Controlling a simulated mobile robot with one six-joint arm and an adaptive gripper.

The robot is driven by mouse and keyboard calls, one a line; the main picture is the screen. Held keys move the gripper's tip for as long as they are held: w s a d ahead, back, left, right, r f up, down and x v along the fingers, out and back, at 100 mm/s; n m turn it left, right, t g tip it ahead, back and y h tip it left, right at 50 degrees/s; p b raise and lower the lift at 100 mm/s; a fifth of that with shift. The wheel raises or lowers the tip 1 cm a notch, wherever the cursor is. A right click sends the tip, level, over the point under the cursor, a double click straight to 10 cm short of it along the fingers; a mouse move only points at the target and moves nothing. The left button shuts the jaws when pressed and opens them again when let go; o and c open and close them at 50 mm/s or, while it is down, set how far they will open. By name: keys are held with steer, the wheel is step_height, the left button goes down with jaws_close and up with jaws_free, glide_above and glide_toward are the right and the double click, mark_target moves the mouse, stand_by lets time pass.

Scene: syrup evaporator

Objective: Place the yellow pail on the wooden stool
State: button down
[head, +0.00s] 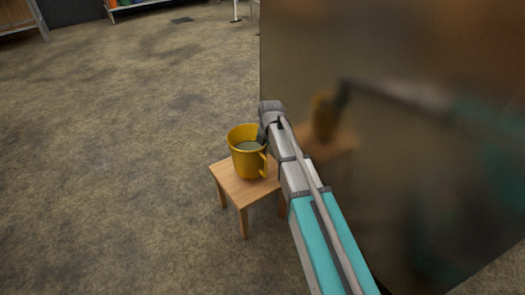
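The yellow pail (243,162) looks upright over the top of the wooden stool (228,182), with greyish contents inside and a handle on its right side. It appears to rest on the seat, but I cannot tell whether its bottom touches. My gripper (262,135) is at the right side of the pail's rim, close to it or touching it. The fingers are small, dark and partly hidden by the wrist, so their opening does not show.
A large shiny metal panel (420,60) stands close on the right and reflects the arm, pail and stool. The mottled floor (110,170) to the left is wide and clear. Shelving (135,5) stands at the far back.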

steer(key=shift+w+f, duration=0.1)
steer(key=shift+w+f+b, duration=0.3)
steer(key=shift+f+b, duration=0.15)
steer(key=shift+b, duration=0.05)
steer(key=shift+f+b, duration=1.45)
steer(key=c, duration=0.8)
jaws_free()
steer(key=shift+r, duration=0.15)
step_height(320, 180, up, 12)
steer(key=d+p, duration=0.1)
steer(key=p, duration=1.1)
steer(key=shift+s, duration=0.45)
steer(key=shift+d, duration=0.1)
